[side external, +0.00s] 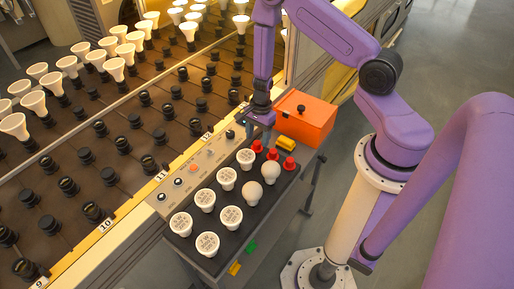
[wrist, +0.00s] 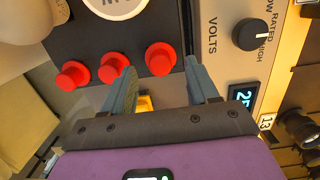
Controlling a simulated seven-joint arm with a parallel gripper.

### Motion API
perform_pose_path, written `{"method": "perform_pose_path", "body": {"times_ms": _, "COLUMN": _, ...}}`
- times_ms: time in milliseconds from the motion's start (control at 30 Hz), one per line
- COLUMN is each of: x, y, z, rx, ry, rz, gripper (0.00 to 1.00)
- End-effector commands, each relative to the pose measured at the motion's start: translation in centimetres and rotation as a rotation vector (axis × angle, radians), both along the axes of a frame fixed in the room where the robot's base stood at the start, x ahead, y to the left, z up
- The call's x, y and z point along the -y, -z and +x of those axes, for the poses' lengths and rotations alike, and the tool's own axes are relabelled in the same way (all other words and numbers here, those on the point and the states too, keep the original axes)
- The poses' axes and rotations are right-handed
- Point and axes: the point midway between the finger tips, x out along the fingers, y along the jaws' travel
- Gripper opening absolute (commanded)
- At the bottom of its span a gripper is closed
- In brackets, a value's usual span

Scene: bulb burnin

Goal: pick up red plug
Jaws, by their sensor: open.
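Three red plugs stand in a row on the dark tray top. In the side view they are the upper-left plug (side external: 257,146), the middle plug (side external: 272,154) and the lower-right plug (side external: 289,163). The wrist view shows the same row as a left plug (wrist: 72,75), a middle plug (wrist: 113,68) and a right plug (wrist: 160,59). My gripper (side external: 261,126) is open and empty, above the end of the row near the control panel. In the wrist view the right plug appears between my fingertips (wrist: 160,68), with no visible contact.
White bulbs (side external: 228,178) and two round frosted bulbs (side external: 270,172) stand close by on the tray. An orange box (side external: 307,119) and a yellow block (side external: 287,145) sit beside the plugs. A control panel (side external: 198,164) with knobs borders the tray, before the socket rack (side external: 160,135).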

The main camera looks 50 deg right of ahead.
Motion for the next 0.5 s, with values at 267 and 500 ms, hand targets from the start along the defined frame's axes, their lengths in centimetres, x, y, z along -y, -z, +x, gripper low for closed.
{"method": "perform_pose_path", "body": {"times_ms": 267, "x": -0.2, "y": 2.1, "z": 0.0, "rx": -0.002, "ry": -0.001, "rz": -0.001, "gripper": 0.59}}
{"method": "perform_pose_path", "body": {"times_ms": 500, "x": -0.2, "y": 2.2, "z": 0.0, "rx": -0.001, "ry": 0.0, "rz": 0.0, "gripper": 0.59}}
